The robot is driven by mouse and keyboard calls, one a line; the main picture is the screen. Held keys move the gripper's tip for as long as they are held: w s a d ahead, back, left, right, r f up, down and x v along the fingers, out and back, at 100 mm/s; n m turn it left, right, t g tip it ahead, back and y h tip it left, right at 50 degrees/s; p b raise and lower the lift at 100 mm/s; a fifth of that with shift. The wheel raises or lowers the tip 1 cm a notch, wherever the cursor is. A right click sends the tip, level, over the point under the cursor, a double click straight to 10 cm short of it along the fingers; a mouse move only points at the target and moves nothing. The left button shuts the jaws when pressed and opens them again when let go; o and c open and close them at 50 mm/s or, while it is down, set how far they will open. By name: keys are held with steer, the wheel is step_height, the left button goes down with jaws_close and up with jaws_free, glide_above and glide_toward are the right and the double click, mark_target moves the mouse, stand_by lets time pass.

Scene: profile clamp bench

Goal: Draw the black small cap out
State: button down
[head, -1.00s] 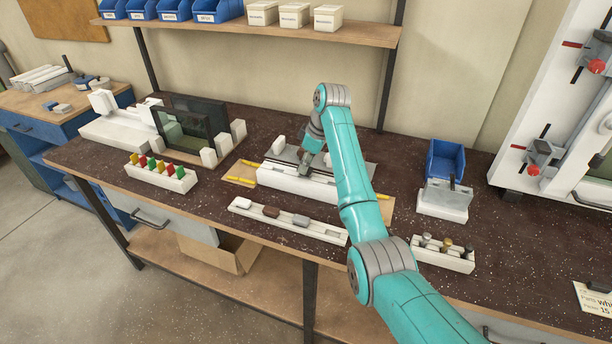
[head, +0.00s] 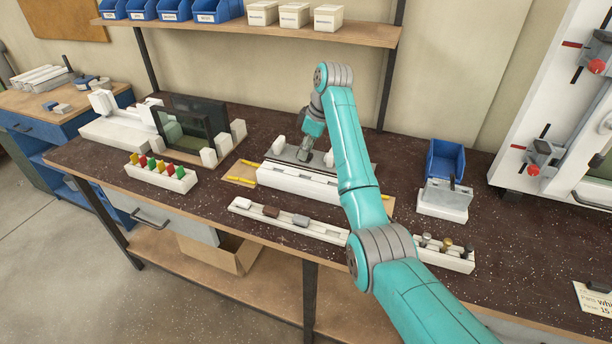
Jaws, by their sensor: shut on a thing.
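My gripper (head: 304,153) points down over the grey plate on the white clamp fixture (head: 297,182) in the middle of the bench. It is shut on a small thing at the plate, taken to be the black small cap. The cap is hidden by the fingers and too small to make out, so I cannot tell whether it is clear of the fixture.
A rack of red, yellow and green pegs (head: 160,176) stands left. A blue bin (head: 445,160) stands right. A dark framed panel (head: 190,127) stands back left.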

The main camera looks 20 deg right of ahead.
steer(key=shift+r, duration=1.4)
